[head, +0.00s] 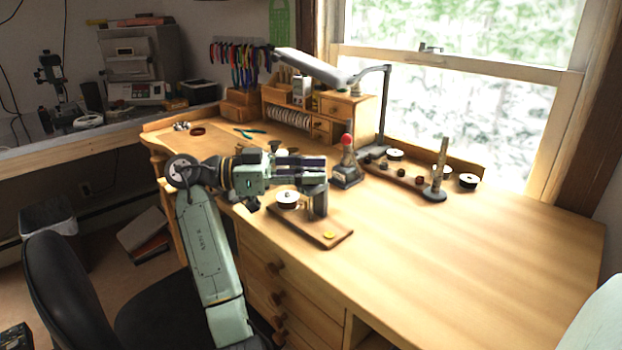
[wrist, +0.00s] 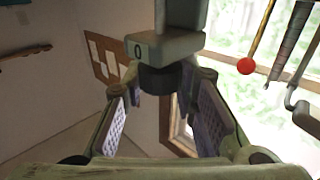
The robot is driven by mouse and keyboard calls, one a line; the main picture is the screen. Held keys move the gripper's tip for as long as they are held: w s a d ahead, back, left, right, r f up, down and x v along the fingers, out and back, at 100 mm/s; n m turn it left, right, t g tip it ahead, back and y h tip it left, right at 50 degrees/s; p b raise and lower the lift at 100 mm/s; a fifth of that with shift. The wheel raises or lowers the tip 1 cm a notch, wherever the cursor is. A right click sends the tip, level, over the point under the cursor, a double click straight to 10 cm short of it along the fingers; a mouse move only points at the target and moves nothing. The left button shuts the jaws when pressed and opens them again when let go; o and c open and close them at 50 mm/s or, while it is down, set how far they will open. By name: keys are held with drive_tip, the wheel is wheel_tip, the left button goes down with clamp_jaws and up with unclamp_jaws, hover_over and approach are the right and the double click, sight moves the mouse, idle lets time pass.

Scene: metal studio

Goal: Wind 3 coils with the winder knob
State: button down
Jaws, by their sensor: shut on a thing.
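The winder stands on a wooden board (head: 325,232) near the desk's front edge. It has a grey upright post (head: 319,200), a pale-topped spool (head: 287,198) beside it and a yellow disc (head: 329,235) on the board. My gripper (head: 322,167) reaches in from the left over the post and hides its top in the head view. In the wrist view, the dark winder knob (wrist: 165,80) sits between my fingers, which are shut on it. A grey housing (wrist: 177,45) by the knob shows the digit 0.
A red-topped stand (head: 346,172) is close behind the winder. A rod on a round base (head: 436,192) and a wooden tray of small parts (head: 406,178) stand further right. A lamp (head: 315,66) is behind. The desk's right part is clear; a chair (head: 75,290) is in front.

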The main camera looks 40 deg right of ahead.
drive_tip(key=shift+m+g+y, duration=1)
drive_tip(key=shift+g+y, duration=0.1)
drive_tip(key=c, duration=1.3)
unclamp_jaws()
drive_tip(key=shift+v, duration=3.75)
